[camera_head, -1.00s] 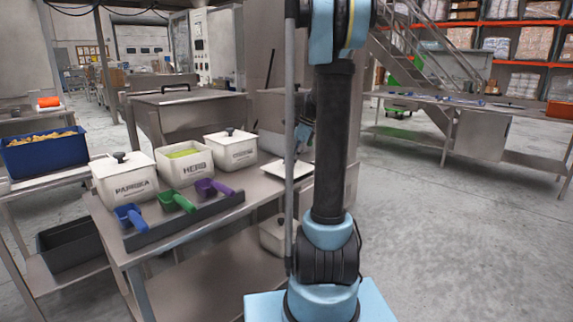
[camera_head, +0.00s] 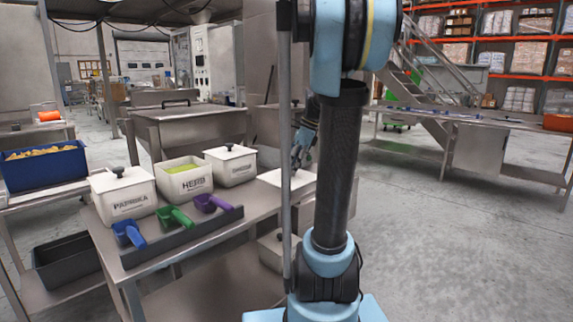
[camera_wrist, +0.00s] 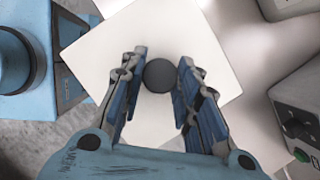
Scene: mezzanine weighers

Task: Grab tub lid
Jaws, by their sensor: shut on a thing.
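A flat white square lid (camera_wrist: 150,40) with a round dark knob (camera_wrist: 159,76) fills the middle of the wrist view. My gripper (camera_wrist: 160,80) is above it, with one finger on each side of the knob, shut on it. In the head view the lid (camera_head: 272,178) is at the table's right end. My gripper (camera_head: 301,150) is above it there, partly hidden by my arm. I cannot tell whether the lid touches the table. The HERB tub (camera_head: 184,181) stands open with green contents, between the lidded PAPRIKA tub (camera_head: 124,196) and another lidded tub (camera_head: 231,168).
Blue, green and purple scoops lie in a dark tray (camera_head: 185,240) before the tubs. A grey box with a green button (camera_wrist: 300,115) is close right of the lid. A blue crate (camera_head: 45,168) stands on the left table. Floor on the right (camera_head: 450,250) is clear.

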